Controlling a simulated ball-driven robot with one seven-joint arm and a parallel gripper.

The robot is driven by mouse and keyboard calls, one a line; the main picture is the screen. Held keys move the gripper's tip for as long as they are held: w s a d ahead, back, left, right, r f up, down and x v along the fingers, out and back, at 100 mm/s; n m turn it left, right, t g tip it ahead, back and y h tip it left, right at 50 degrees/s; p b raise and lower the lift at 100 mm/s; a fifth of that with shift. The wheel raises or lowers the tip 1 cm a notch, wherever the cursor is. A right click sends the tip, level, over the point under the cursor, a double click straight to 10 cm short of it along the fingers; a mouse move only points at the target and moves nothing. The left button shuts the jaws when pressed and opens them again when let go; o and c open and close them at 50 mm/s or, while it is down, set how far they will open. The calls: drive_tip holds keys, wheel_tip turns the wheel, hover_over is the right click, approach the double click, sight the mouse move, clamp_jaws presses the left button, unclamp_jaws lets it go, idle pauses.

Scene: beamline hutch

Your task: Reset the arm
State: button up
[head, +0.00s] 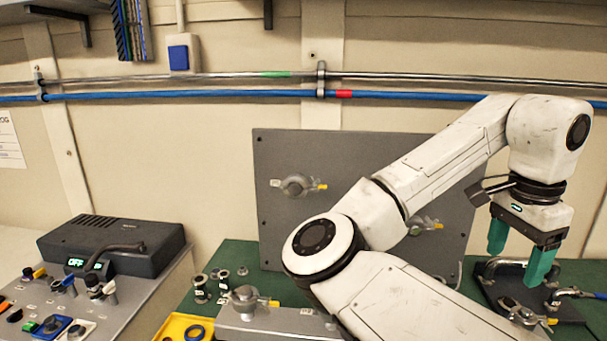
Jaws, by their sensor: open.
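My white arm reaches from the bottom right up to an elbow and across to the right side of the head view. My gripper (516,264) hangs from its end, pointing down, with two green fingers spread apart and nothing between them. It is over or in front of a dark base plate (567,312) with metal fittings; I cannot tell the exact gap. My arm hides part of the grey upright panel and the bench behind it.
A grey panel (330,155) with valves stands at the back of the green bench (238,258). At left are a dark box (110,240) reading OFF and a control console (140,290). A yellow tray (172,328) sits at the front. Pipes (220,95) cross the wall.

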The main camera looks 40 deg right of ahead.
drive_tip(key=w+d+f+n+t+h, duration=0.2)
drive_tip(key=w+f+n+h, duration=0.65)
drive_tip(key=w+n, duration=0.25)
drive_tip(key=w+a+f+n+t+y, duration=0.4)
drive_tip(key=a+f+n, duration=0.3)
drive_tip(key=a+f, duration=0.35)
drive_tip(key=s+a+f+n+y, duration=0.2)
drive_tip(key=a+f+n+y, duration=0.1)
drive_tip(key=a+f, duration=0.5)
drive_tip(key=s+a+f+n+y, duration=0.25)
drive_tip(key=a+f, duration=0.25)
drive_tip(key=a, duration=0.5)
drive_tip(key=s+f+g+b, duration=0.4)
drive_tip(key=s+f+b, duration=0.6)
drive_tip(key=f, duration=0.7)
drive_tip(key=shift+s+d+g, duration=0.15)
drive_tip(key=shift+s+g, duration=0.25)
drive_tip(key=shift+s, duration=0.2)
drive_tip(key=shift+n, duration=0.25)
